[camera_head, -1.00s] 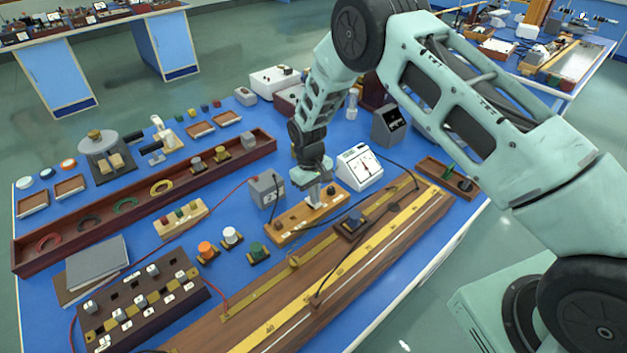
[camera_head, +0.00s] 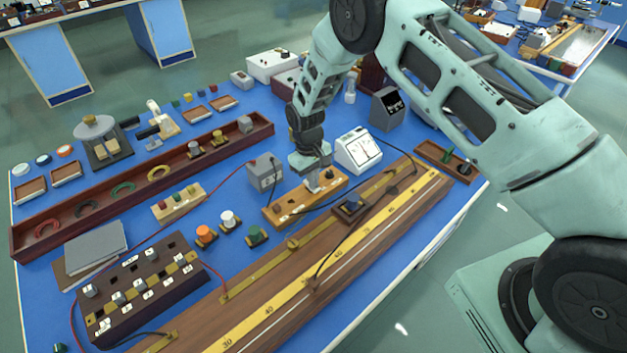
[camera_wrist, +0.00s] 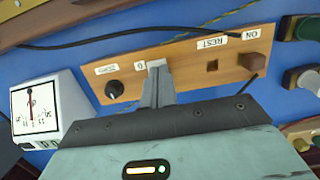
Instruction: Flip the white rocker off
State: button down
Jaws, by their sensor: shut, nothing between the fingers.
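A long wooden switch board (camera_head: 287,208) lies on the blue bench, left of the white dial meter (camera_head: 358,151). In the wrist view the board (camera_wrist: 183,68) carries a black knob (camera_wrist: 114,90), a dark square recess, a brown block (camera_wrist: 252,61) and labels such as "REST" and "ON". A small white piece, apparently the white rocker (camera_wrist: 156,63), shows just beyond my fingertips beside a "0" label. My gripper (camera_wrist: 157,82) is shut and empty, fingers pointing down at the board; it also shows in the head view (camera_head: 312,186). The fingers partly hide the rocker; I cannot tell its tilt or whether they touch.
The meter also stands left in the wrist view (camera_wrist: 48,108). A grey box (camera_head: 263,173) stands left of the board. A long plank with a yellow scale (camera_head: 335,265) lies in front. Dark cables run close to the board. A dark red tray (camera_head: 150,185) lies behind.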

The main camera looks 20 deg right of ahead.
aim_at(305, 180)
jog(key=shift+w+a+b, duration=0.3)
jog(key=shift+w+b, duration=0.05)
jog(key=shift+w, duration=0.4)
jog(key=shift+r, duration=0.1)
notch_tip(305, 180, up, 14)
jog(key=w+b, duration=0.1)
jog(key=shift+w+a, duration=0.35)
jog(key=shift+w, duration=0.05)
jog(key=shift+s+d+p, duration=0.45)
jog(key=shift+s+p, duration=0.1)
jog(key=shift+p, duration=0.7)
